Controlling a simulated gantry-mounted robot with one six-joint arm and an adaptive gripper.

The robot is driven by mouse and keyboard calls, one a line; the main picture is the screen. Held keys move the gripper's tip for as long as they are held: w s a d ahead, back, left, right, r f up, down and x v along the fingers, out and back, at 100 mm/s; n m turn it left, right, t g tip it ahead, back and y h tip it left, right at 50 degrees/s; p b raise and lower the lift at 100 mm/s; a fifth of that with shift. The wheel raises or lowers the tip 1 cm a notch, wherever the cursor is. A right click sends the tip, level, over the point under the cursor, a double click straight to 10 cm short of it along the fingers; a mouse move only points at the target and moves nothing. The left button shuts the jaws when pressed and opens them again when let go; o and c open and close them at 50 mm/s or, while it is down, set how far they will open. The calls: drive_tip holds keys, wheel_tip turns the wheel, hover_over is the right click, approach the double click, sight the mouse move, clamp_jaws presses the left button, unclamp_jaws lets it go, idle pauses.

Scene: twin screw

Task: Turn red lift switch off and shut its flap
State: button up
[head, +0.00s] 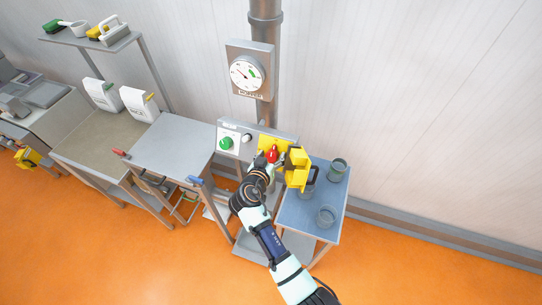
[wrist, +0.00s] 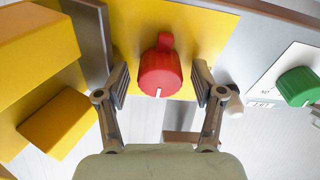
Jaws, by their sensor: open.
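The red lift switch (wrist: 160,72) is a round knob with a white mark and a tab, on a yellow plate (wrist: 215,35). In the head view the red switch (head: 272,154) sits at the right part of the grey control panel. The yellow flap (head: 298,168) stands swung open to the right of the switch; in the wrist view the flap (wrist: 45,75) fills the left side. My gripper (wrist: 162,82) is open, with one finger on each side of the red switch and a small gap showing on both sides. In the head view, my gripper partly hides the panel's lower edge.
A green knob (head: 226,143) on a white plate and a small light-coloured knob (head: 247,138) are left of the switch. A dial gauge (head: 247,74) hangs above. A blue-topped table (head: 301,222) with grey cups stands below right, close to my arm.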

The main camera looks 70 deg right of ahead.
drive_tip(key=c, duration=1.1)
drive_tip(key=shift+c, duration=0.2)
drive_tip(key=shift+n, duration=0.5)
drive_tip(key=n+p, duration=0.2)
drive_tip(key=n, duration=0.2)
drive_tip(key=shift+r+n+t, duration=0.15)
drive_tip(key=shift+n+t, duration=0.15)
drive_tip(key=shift+n, duration=0.1)
drive_tip(key=n+p, duration=0.2)
drive_tip(key=n, duration=0.3)
drive_tip(key=shift+y+p, duration=0.3)
drive_tip(key=shift+y, duration=0.1)
drive_tip(key=o, duration=1.1)
